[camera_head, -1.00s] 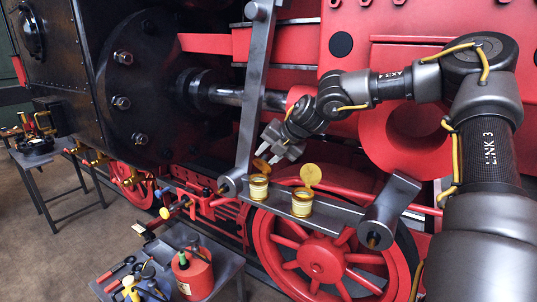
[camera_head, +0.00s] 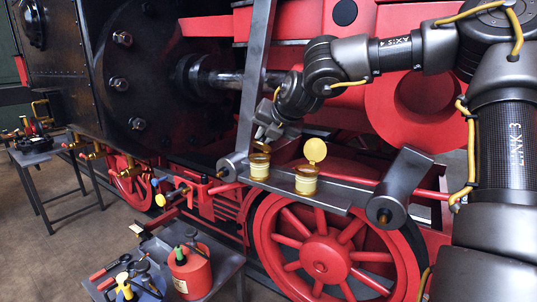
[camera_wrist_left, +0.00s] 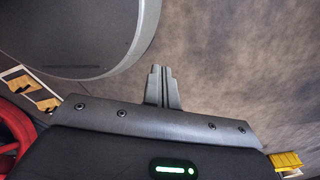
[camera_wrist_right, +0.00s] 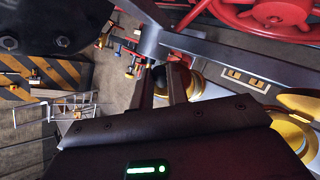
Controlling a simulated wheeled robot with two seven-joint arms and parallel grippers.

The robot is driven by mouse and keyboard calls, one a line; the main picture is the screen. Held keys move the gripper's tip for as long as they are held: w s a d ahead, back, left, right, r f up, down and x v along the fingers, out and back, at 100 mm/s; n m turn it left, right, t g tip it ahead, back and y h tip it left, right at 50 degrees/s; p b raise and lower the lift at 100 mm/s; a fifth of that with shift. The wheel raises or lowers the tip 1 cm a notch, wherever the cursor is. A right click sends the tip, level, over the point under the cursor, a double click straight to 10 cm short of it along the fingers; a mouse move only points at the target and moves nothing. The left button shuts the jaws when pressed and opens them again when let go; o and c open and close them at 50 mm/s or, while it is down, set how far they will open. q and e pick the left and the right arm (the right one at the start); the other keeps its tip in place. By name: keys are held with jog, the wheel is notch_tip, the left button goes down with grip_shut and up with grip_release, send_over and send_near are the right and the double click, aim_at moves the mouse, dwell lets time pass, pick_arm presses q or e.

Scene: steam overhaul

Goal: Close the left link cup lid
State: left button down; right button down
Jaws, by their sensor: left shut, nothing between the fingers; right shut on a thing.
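The left link cup (camera_head: 259,168) is a small cream cup with a gold rim on the grey link bar. Its gold lid (camera_head: 261,147) stands tilted above the rim, partly hidden by my right gripper (camera_head: 265,134). The right gripper comes down from above and its fingers look shut at the lid; the contact itself is hard to see. In the right wrist view the left cup (camera_wrist_right: 199,82) is just right of the fingers. My left gripper (camera_wrist_left: 162,88) is shut and empty, away from the cups, and outside the head view.
The right cup (camera_head: 306,184) stands close by on the link bar (camera_head: 335,198), its round gold lid (camera_head: 315,150) upright. A slanted grey rod (camera_head: 253,85) rises left of my gripper. The red wheel (camera_head: 325,258) is below. A red can (camera_head: 190,272) stands on a low table.

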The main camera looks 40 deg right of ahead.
jog(key=a+f+n+t+h+b, duration=0.1)
jog(key=h+b, duration=0.1)
jog(key=b, duration=0.4)
jog(key=s+a+f+n+t+h+b, duration=0.1)
jog(key=a+f+n+h+b, duration=0.1)
jog(key=b, duration=0.5)
jog(key=shift+f+t+h, duration=0.15)
jog(key=shift+t+h, duration=0.25)
jog(key=shift+n+b, duration=0.3)
jog(key=shift+b, duration=0.05)
jog(key=shift+a+t+h+b, duration=0.15)
jog(key=shift+t+h+b, duration=0.15)
jog(key=shift+b, duration=0.1)
jog(key=c, duration=1.4)
grip_release()
